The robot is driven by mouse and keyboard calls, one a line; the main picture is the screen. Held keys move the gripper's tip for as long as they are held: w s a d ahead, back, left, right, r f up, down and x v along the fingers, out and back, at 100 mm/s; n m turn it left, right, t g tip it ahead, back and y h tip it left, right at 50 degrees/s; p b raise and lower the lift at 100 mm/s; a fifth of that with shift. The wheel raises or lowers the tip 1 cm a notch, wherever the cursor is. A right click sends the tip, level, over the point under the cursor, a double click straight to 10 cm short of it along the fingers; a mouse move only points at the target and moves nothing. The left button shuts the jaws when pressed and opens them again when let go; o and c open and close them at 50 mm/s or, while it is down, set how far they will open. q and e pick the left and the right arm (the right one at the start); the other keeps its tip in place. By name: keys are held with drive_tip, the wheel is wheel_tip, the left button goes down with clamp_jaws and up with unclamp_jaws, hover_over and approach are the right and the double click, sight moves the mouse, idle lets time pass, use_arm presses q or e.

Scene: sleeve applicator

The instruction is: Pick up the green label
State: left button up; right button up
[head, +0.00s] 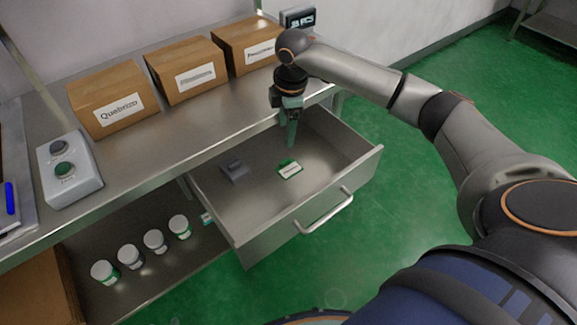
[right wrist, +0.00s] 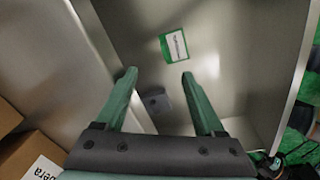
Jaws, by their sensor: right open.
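The green label (head: 290,170) is a small flat piece with a white middle, lying on the floor of the open metal drawer (head: 262,204). It also shows in the right wrist view (right wrist: 174,46), beyond my fingertips. My right gripper (head: 291,146) points down over the drawer, above and behind the label in the head view. In the right wrist view my right gripper (right wrist: 158,78) has its fingers wide apart with nothing between them, and the label is apart from both. My left gripper is not in view.
A small grey block (head: 235,171) lies in the drawer left of the label. The drawer handle (head: 324,211) is at the front. Cardboard boxes (head: 185,70) and a button box (head: 68,168) stand on the bench. Several white jars (head: 155,241) stand on the lower shelf.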

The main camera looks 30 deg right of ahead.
drive_tip(key=g, duration=0.1)
hover_over(289, 169)
drive_tip(key=f, duration=0.8)
drive_tip(key=shift+w+f+b, duration=0.25)
drive_tip(key=shift+b, duration=0.15)
wheel_tip(289, 169, down, 3)
drive_tip(key=shift+s+a+r+b, duration=0.1)
drive_tip(key=shift+s+b, duration=0.05)
drive_tip(key=shift+b, duration=0.3)
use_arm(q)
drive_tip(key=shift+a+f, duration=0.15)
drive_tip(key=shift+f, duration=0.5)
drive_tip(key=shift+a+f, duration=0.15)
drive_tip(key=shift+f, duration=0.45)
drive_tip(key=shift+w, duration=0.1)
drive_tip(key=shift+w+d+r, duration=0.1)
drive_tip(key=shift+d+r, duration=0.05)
use_arm(e)
drive_tip(key=shift+r, duration=0.1)
drive_tip(key=c, duration=1.2)
